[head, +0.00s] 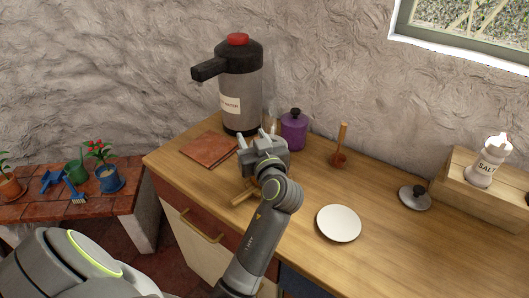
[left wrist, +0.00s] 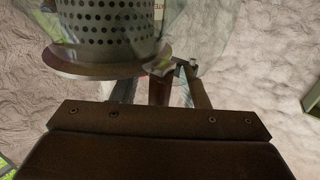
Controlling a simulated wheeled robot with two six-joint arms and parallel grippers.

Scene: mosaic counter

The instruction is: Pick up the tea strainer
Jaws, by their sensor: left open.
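The tea strainer, a perforated metal cylinder (left wrist: 105,22) with a wide flat rim, is at the upper left of the left wrist view. Clear glass (left wrist: 205,30) shows around it there. In the head view I cannot make out the strainer, and my left gripper blocks the counter behind it. My left gripper (head: 256,144) is open above the counter, in front of the water dispenser. In the left wrist view its fingers (left wrist: 160,88) point up the picture near the strainer's rim. I see nothing between them clearly. My right gripper is not in view.
The wooden counter (head: 290,195) holds a water dispenser (head: 240,92), purple canister (head: 293,130), wooden-handled brown item (head: 339,155), white plate (head: 338,223), knobbed lid (head: 414,197) and salt shaker (head: 488,163). A brown board (head: 209,149) lies at left. The front middle-right is clear.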

